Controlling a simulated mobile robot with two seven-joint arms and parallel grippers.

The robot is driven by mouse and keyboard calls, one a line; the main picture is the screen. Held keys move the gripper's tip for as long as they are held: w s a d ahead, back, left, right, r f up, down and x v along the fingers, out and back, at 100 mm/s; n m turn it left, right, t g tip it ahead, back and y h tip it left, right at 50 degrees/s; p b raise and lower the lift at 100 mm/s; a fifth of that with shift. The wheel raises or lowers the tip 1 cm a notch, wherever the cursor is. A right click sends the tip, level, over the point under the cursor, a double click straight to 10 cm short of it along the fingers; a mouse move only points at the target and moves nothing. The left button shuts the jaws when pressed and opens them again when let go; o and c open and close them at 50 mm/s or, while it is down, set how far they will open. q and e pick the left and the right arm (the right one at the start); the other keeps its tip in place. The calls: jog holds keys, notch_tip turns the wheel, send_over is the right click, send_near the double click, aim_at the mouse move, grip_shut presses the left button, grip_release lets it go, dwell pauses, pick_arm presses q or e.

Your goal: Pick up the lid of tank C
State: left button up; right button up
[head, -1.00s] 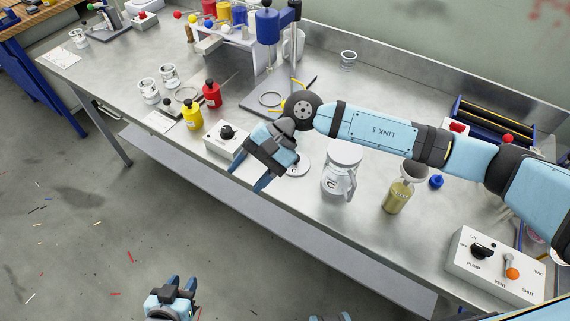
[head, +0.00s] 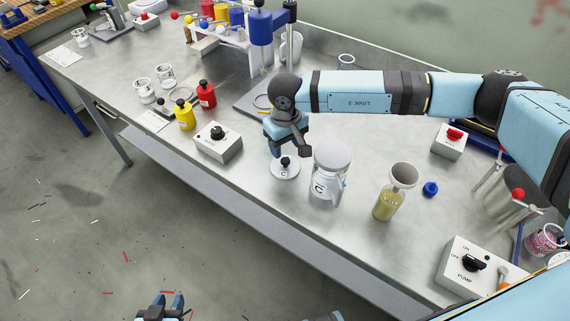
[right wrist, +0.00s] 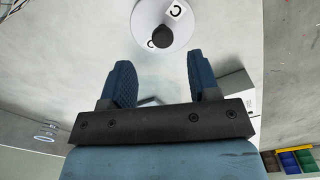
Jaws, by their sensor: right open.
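The lid of tank C (head: 285,171), a pale disc with a black knob, lies on the metal bench just left of a clear jar marked C (head: 325,188). The lid also shows in the right wrist view (right wrist: 150,28), with C labels on its face and the knob beyond the fingertips. My right gripper (head: 290,149) is above the lid, pointing down; the wrist view shows its fingers (right wrist: 160,75) apart, with nothing between them. My left gripper (head: 168,304) is at the bottom edge, away from the bench, with its fingers apart and empty.
A control box with a black knob (head: 218,144) and the red (head: 206,97) and yellow (head: 184,116) bottles stand left of the lid. A stand with a blue cylinder (head: 261,42) is behind.

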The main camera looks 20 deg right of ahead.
aim_at(285, 160)
jog(key=f, duration=0.2)
jog(key=f+p, duration=0.1)
jog(key=f, duration=0.2)
jog(key=shift+s+a+f, duration=0.15)
jog(key=shift+s, duration=0.05)
jog(key=shift+f, duration=0.25)
jog(key=c, duration=1)
